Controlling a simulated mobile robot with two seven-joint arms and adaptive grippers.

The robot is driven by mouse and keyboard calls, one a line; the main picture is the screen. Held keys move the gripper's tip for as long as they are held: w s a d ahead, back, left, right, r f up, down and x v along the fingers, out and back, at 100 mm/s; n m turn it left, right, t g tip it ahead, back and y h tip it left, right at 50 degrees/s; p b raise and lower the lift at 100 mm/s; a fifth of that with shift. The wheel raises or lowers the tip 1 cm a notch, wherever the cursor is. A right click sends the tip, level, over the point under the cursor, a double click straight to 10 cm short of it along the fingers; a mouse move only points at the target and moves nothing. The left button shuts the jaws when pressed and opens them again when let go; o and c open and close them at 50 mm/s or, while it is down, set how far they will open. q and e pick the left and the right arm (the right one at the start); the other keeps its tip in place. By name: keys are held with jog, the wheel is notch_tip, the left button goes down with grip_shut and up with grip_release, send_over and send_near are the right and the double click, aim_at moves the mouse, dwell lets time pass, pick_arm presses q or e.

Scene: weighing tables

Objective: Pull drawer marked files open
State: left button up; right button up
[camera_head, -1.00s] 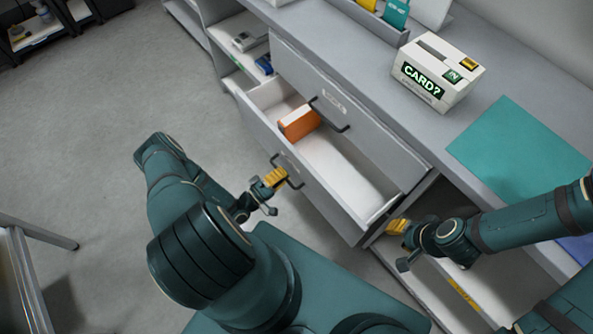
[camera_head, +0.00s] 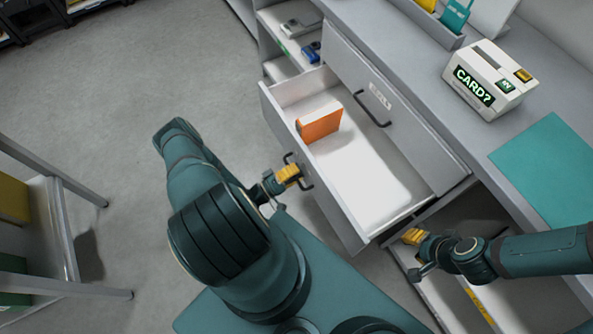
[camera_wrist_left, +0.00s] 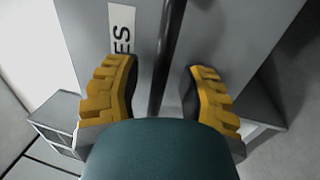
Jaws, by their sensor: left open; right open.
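The lower drawer (camera_head: 400,208) is pulled out of the grey cabinet, its white inside showing. In the left wrist view its label (camera_wrist_left: 121,32) is partly cut off and reads "ES". My left gripper (camera_head: 288,175) is at the front of this drawer, at its dark bar handle (camera_head: 304,180). In the left wrist view the handle (camera_wrist_left: 168,50) runs between the spread yellow fingers of the left gripper (camera_wrist_left: 163,85), with gaps on both sides. My right gripper (camera_head: 412,237) is open and empty, by the open space below the drawer's right end.
An orange box (camera_head: 320,123) stands in the drawer. The upper drawer (camera_head: 350,75) is shut. A white "CARD?" box (camera_head: 490,80) and a teal mat (camera_head: 550,165) are on the countertop. A metal-legged table (camera_head: 60,230) stands at the left; floor lies between.

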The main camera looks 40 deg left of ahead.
pick_arm(q)
jog(key=v, duration=1.2)
jog(key=shift+s, duration=0.1)
